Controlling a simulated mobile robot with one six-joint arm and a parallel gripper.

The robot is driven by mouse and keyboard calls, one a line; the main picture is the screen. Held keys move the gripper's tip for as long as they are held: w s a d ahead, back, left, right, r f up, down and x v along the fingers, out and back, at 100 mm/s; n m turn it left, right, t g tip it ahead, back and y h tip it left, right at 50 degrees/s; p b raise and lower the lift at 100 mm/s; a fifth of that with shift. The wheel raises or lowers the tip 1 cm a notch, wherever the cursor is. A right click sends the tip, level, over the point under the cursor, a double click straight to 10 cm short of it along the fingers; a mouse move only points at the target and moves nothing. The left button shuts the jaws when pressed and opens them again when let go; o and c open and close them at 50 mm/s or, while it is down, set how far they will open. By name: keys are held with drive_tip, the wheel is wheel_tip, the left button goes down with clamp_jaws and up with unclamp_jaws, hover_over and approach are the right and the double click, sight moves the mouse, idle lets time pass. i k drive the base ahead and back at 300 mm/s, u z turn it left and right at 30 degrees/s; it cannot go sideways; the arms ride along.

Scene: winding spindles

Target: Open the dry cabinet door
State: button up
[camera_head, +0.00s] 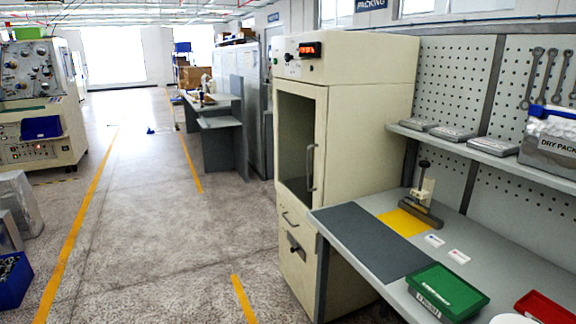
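The dry cabinet (370,85) is a tall cream cabinet right of centre, with a lit red display at its top front. Its door (321,120) has a dark glass window in a cream frame and looks closed. A vertical metal door handle (311,168) is on the right side of the door. Below it are a drawer-like front with a curved handle (289,219) and a lower front with a dark latch. My gripper is not in this view.
A grey workbench (463,228) adjoins the cabinet at right, holding a dark mat, a small press (424,194), a green box (448,292) and a red tray (543,307). Open floor (170,235) lies left of the cabinet. A cream machine (40,105) and a blue bin (14,281) stand farther left.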

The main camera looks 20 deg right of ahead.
sight(319, 92)
drive_tip(key=u, duration=0.6)
drive_tip(key=i, duration=1.05)
drive_tip(key=u, duration=0.5)
